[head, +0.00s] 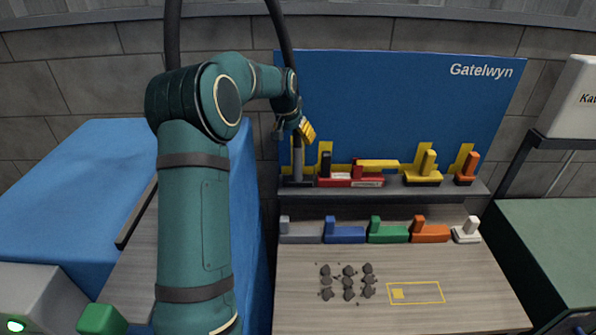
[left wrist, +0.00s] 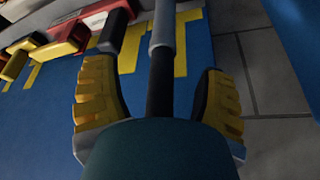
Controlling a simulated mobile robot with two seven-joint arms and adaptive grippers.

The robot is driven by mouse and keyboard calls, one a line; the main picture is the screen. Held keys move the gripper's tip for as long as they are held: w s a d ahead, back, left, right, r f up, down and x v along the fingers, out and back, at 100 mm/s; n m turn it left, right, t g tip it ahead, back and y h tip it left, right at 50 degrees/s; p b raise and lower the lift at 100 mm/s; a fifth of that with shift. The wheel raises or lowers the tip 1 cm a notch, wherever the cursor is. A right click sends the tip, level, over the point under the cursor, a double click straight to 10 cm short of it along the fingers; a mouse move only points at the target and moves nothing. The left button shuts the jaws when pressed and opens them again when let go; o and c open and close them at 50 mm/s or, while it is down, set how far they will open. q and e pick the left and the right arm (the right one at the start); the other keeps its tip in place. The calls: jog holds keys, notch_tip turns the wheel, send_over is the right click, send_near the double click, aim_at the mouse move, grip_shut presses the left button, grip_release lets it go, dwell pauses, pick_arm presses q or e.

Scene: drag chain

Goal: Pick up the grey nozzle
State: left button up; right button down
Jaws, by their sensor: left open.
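The grey nozzle (head: 297,160) stands upright at the left end of the shelf, in front of the blue board. In the left wrist view its light grey length (left wrist: 163,28) runs down into a dark shaft between my fingers. My left gripper (head: 301,128) has yellow finger pads and is at the top of the nozzle. In the left wrist view the gripper (left wrist: 155,72) is open, one finger on each side of the dark shaft, with gaps on both sides. The nozzle's upper end is partly hidden by the gripper. My right gripper is not in view.
A black post on a red base (head: 326,166) stands close to the right of the nozzle. Yellow and orange pieces (head: 466,165) stand farther along the shelf (head: 400,190). Below is a row of coloured blocks (head: 388,232). Dark lumps (head: 347,282) lie on the wooden table (head: 430,318).

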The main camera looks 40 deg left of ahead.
aim_at(297, 146)
pick_arm(q)
jog(key=shift+x, duration=0.8)
jog(key=x, duration=0.4)
jog(key=shift+w+a+f+p, duration=0.1)
jog(key=shift+a+f+p, duration=0.1)
jog(key=shift+p, duration=0.15)
jog(key=shift+r, duration=0.1)
grip_shut()
